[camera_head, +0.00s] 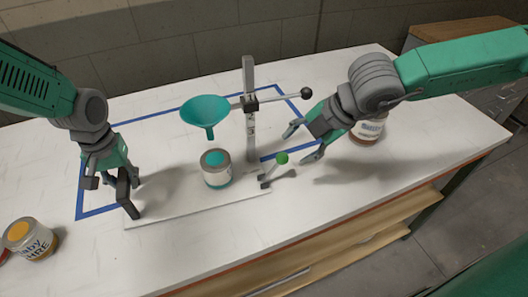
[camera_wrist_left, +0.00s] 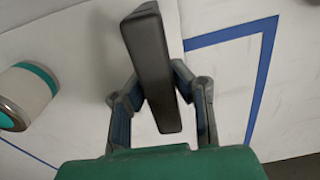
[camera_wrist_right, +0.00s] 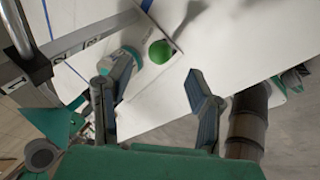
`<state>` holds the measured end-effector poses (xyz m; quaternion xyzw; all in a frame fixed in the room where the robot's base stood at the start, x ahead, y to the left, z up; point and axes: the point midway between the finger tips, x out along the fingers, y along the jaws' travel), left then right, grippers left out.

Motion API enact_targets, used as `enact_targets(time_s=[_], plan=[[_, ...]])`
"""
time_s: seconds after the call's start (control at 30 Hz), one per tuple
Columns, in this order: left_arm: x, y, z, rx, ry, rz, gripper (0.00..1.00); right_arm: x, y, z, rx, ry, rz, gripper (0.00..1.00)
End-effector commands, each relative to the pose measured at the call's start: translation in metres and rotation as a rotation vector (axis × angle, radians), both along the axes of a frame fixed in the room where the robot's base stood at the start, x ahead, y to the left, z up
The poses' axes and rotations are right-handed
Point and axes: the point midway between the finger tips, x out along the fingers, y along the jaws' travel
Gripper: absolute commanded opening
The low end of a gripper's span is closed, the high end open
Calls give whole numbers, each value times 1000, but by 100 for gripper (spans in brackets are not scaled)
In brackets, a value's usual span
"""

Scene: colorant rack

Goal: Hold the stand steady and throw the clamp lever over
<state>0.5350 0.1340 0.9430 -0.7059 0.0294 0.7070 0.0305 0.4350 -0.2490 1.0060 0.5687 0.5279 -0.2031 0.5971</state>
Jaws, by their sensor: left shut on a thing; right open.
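The stand has a white base plate (camera_head: 195,208), a grey upright post (camera_head: 250,100) with markings, and a teal funnel (camera_head: 205,110) on a side arm. My left gripper (camera_head: 113,183) is shut on a dark grip bar (camera_head: 127,195) at the plate's left end; the bar crosses between the fingers in the left wrist view (camera_wrist_left: 152,70). The clamp lever (camera_head: 272,169) has a green ball end (camera_head: 281,158) and stands tilted at the plate's right end. My right gripper (camera_head: 303,142) is open and empty, just right of and above the ball. The ball shows beyond its fingers in the right wrist view (camera_wrist_right: 160,52).
A labelled jar (camera_head: 368,128) stands behind my right gripper. Another jar with a yellow top (camera_head: 30,238) is at the front left. Blue tape (camera_head: 83,190) outlines an area.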

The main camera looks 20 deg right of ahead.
Motion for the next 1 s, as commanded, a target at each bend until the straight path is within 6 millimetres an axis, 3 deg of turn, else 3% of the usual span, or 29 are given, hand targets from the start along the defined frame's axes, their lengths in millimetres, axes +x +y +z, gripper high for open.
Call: enact_targets(time_s=[0.1,0.23,0.63,0.67,0.7,1.0], plan=[[1,0,0,-1,-1,-1,0,-8,-9,21,2,-4,-1,47],[1,0,0,-2,-1,-1,0,-13,-15,35,0,-2,-2,47],[1,1,0,-2,-1,-1,0,-17,-17,42,-1,1,1,47],[1,1,0,-2,-1,-1,27,-17,-17,42,-1,1,1,47],[1,1,0,-2,-1,-1,41,-17,-17,42,-1,1,1,47],[1,1,0,-1,0,-1,41,-17,-17,42,-1,1,1,47]])
